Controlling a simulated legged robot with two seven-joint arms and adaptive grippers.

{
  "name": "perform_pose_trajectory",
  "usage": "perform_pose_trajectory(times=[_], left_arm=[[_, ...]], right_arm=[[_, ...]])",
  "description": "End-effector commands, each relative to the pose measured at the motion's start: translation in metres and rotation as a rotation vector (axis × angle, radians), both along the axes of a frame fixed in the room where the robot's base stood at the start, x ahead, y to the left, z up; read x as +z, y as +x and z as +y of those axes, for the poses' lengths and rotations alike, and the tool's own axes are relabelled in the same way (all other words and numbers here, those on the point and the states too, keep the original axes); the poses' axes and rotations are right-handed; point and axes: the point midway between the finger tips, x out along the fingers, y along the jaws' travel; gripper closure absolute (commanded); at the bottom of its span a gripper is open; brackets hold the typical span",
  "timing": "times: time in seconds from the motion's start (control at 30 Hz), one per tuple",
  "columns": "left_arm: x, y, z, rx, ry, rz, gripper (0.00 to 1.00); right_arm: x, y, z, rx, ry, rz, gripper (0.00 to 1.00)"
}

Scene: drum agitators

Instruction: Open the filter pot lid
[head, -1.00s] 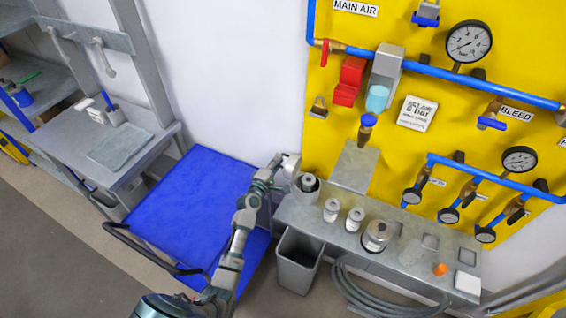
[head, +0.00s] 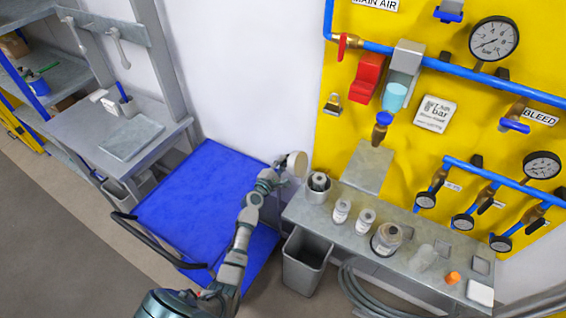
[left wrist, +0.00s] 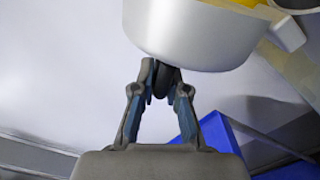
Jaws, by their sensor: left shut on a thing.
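My left gripper (head: 280,170) is shut on the dark knob (left wrist: 166,80) of a round lid. The lid (head: 298,163) is held tilted on edge in the air, its pale tan face turned to the right in the head view. In the left wrist view the lid (left wrist: 190,35) is a large smooth silver-grey body above the fingers. The filter pot (head: 318,190), a grey cylinder with a dark-topped cartridge inside, stands open at the left end of the bench. The lid is apart from the pot, up and to its left. My right gripper is not in view.
The grey bench (head: 330,215) carries white jars (head: 342,210), a larger jar (head: 386,239) and an orange piece (head: 453,278). A grey bin (head: 304,262) stands below. A blue-topped cart (head: 195,200) is left of the bench. The yellow panel (head: 440,60) rises behind.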

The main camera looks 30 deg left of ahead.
Motion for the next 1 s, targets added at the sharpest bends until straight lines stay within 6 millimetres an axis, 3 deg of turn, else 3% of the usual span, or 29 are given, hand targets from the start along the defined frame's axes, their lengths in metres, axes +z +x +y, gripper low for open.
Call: perform_pose_trajectory(times=[0.23, 0.27, 0.33, 0.73, 1.0], left_arm=[[0.004, 0.001, 0.001, 0.003, -0.002, -0.006, 1.00], [0.004, 0.001, 0.001, 0.003, -0.002, -0.006, 0.80], [0.004, 0.001, 0.001, 0.003, -0.001, -0.007, 0.63], [0.000, -0.008, 0.001, 0.002, -0.001, -0.001, 0.63], [0.000, -0.063, 0.003, 0.003, 0.001, -0.002, 0.63]], right_arm=[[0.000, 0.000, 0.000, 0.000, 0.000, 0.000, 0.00], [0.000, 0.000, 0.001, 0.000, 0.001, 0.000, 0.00], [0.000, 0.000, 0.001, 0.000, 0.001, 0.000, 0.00], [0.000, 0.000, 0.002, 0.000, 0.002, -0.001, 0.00], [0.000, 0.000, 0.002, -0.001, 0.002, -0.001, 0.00]])
